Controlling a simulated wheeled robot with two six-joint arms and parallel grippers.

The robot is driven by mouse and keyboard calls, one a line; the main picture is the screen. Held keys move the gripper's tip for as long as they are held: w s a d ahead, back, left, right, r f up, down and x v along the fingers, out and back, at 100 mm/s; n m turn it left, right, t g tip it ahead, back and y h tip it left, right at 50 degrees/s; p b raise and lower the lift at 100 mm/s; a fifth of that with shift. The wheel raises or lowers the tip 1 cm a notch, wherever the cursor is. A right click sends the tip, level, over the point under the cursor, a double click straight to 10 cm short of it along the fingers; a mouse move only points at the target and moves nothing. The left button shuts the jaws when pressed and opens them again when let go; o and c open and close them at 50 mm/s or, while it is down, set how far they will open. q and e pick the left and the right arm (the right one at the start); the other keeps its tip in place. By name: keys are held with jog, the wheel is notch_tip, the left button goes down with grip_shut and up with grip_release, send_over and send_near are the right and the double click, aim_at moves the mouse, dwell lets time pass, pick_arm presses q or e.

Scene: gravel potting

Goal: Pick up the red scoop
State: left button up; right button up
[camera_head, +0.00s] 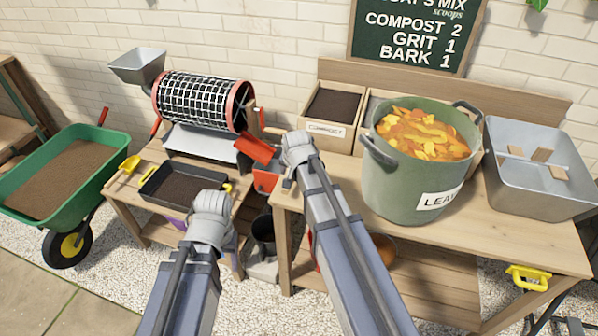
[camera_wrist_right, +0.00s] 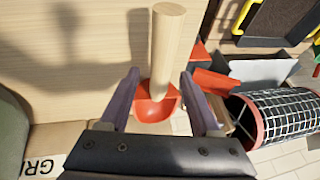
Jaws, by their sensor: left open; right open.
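The red scoop (camera_wrist_right: 153,108) shows in the right wrist view, with a thick pale wooden handle (camera_wrist_right: 166,50). It lies on the wooden bench top, between the two fingers of my right gripper (camera_wrist_right: 160,88). The fingers are open, with a gap visible on each side of the scoop. In the head view my right gripper (camera_head: 298,150) is over the left end of the right bench, and the scoop is hidden there. My left gripper (camera_head: 210,205) is by the black soil tray (camera_head: 160,198), away from the scoop; its fingertips are hardly visible.
A mesh drum sieve (camera_head: 205,100) with red chutes (camera_head: 257,149) stands left of my right gripper. A compost bin (camera_head: 325,140) is behind it. A big green pot of leaves (camera_head: 400,190) and a grey metal tub (camera_head: 545,200) stand to the right. A green wheelbarrow (camera_head: 90,195) is far left.

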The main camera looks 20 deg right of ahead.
jog(key=shift+w+f, duration=0.25)
jog(key=shift+f, duration=0.35)
jog(key=shift+r, duration=0.1)
grip_shut()
dwell(0.9)
